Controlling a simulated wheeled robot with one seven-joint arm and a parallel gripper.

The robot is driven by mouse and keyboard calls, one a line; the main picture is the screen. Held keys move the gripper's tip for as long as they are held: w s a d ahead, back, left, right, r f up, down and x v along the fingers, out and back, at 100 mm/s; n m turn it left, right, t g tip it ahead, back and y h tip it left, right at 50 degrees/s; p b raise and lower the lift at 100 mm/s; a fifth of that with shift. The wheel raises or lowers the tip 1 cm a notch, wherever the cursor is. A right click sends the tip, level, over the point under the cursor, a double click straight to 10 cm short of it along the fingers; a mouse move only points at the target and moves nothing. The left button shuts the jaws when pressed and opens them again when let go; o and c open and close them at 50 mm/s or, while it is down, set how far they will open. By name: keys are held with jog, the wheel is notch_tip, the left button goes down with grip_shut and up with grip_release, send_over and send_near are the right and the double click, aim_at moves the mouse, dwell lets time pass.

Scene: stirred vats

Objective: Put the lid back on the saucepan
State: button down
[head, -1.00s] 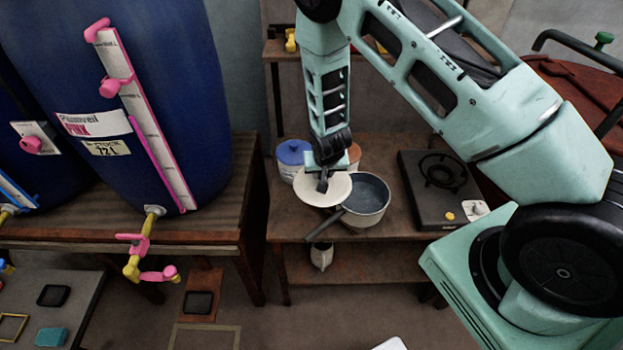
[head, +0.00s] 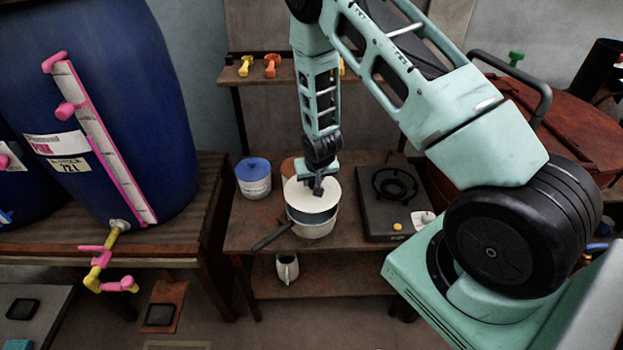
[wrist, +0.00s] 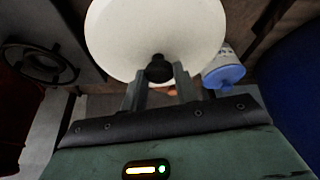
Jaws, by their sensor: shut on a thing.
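The white lid (head: 311,198) is held by its dark knob (wrist: 159,69) in my gripper (head: 318,186). In the wrist view the lid (wrist: 155,25) fills the top middle, and both fingers are closed on the knob. In the head view the lid overlaps the back part of the saucepan (head: 318,229). The saucepan's dark handle (head: 271,238) points to the front left.
A white pot with a blue lid (head: 254,178) stands left of the saucepan, with an orange-brown container (head: 290,168) partly hidden behind the lid. A black burner (head: 396,187) is to the right. A mug (head: 287,268) sits on the lower shelf. Blue vats (head: 110,100) stand left.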

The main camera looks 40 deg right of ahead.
jog(key=shift+f+b, duration=1.65)
jog(key=shift+f, duration=0.9)
jog(key=shift+w+f+b, duration=0.1)
jog(key=shift+f+b, duration=0.1)
jog(key=shift+b, duration=0.45)
dwell(0.5)
jog(key=c, duration=0.5)
grip_release()
jog(key=shift+r, duration=0.1)
jog(key=shift+r+p, duration=2.2)
jog(key=shift+r, duration=1.25)
